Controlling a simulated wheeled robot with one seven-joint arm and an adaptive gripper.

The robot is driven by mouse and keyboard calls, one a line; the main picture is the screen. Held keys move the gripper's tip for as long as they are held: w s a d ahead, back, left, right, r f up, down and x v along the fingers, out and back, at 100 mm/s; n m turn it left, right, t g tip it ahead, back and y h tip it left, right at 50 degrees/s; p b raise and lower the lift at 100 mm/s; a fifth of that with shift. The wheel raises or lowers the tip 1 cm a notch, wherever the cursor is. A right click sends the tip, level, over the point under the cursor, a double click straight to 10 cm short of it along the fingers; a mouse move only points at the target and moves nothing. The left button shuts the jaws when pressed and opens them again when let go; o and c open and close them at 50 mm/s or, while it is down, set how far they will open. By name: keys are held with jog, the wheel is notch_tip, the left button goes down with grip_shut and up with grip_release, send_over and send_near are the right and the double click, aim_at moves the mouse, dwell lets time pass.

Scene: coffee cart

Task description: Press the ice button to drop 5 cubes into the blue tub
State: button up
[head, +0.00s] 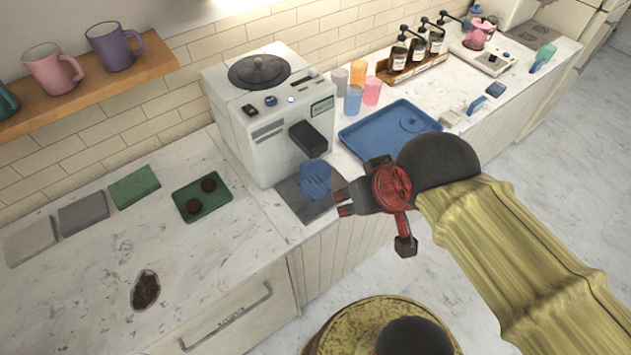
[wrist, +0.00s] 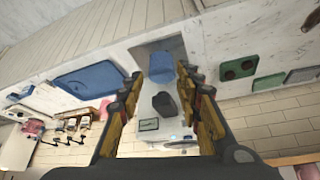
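Which control is the ice button cannot be read. A blue tub (head: 315,175) stands below the spout on a dark mat (head: 297,203). My gripper (head: 342,203) is open and empty, just right of the tub. In the wrist view the blue tub (wrist: 162,66) shows between my open fingertips (wrist: 162,76), with the spout (wrist: 165,104) beyond. The tub's inside is hidden.
A blue tray (head: 375,130) and several coloured cups (head: 353,98) stand right of the machine. A green tray (head: 203,197) with two dark round pieces lies to its left. Pump bottles (head: 398,58) stand farther back. A dark spill (head: 145,290) marks the left counter.

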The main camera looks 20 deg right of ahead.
jog(key=shift+c, duration=1.2)
grip_shut()
dwell(0.4)
